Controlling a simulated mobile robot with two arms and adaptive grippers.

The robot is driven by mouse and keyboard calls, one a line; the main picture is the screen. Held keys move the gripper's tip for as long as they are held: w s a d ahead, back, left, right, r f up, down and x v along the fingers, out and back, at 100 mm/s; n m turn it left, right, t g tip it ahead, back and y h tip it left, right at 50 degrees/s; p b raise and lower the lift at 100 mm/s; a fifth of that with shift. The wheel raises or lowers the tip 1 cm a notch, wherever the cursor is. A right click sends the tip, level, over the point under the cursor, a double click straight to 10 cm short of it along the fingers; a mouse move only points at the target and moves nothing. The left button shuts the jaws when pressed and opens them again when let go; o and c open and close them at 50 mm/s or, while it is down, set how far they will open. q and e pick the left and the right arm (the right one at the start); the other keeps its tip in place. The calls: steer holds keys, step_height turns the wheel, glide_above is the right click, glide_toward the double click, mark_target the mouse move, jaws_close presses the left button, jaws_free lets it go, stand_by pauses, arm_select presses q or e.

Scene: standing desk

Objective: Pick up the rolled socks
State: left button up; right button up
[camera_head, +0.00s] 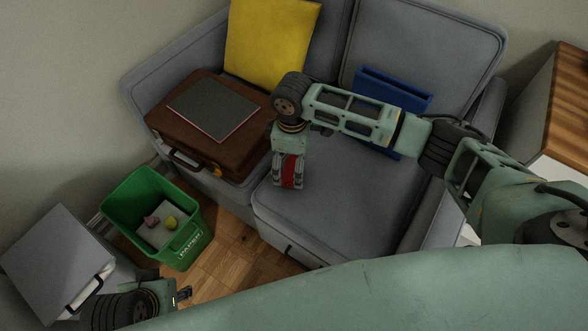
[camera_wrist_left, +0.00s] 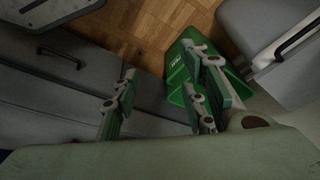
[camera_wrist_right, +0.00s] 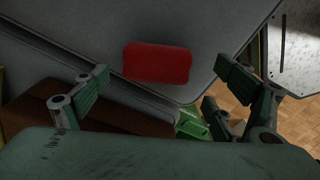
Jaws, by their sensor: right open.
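The rolled socks look like a red bundle on the grey sofa seat; in the head view they show (camera_head: 291,171) between and behind my right gripper's fingers. In the right wrist view the red socks (camera_wrist_right: 157,63) lie whole on the seat cushion, beyond the fingertips and roughly centred between them. My right gripper (camera_head: 288,184) points down over the seat, its fingers spread and apparently empty; it also shows in the right wrist view (camera_wrist_right: 162,72). My left gripper (camera_wrist_left: 160,90) is open and empty, low at the left near the green bin.
A brown briefcase (camera_head: 229,159) with a dark laptop-like slab (camera_head: 214,108) lies on the sofa's left seat. A yellow cushion (camera_head: 265,45) and a blue object (camera_head: 400,90) are behind. A green bin (camera_head: 186,247) stands on the floor, left. The seat's front right is clear.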

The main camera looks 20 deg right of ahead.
mark_target(291, 166)
steer(key=shift+w+f, duration=0.1)
steer(key=shift+f, duration=0.5)
steer(key=shift+w+f+b, duration=0.1)
steer(key=shift+f+b, duration=0.35)
steer(key=shift+b, duration=0.05)
step_height(291, 166, down, 3)
steer(key=shift+w+a+f+b, duration=0.1)
steer(key=shift+f+b, duration=0.1)
steer(key=shift+b, duration=0.4)
arm_select(q)
steer(key=shift+s+r, duration=0.15)
steer(key=shift+s, duration=0.1)
arm_select(e)
steer(key=shift+r, duration=0.1)
steer(key=shift+c, duration=0.5)
steer(key=c, duration=1.1)
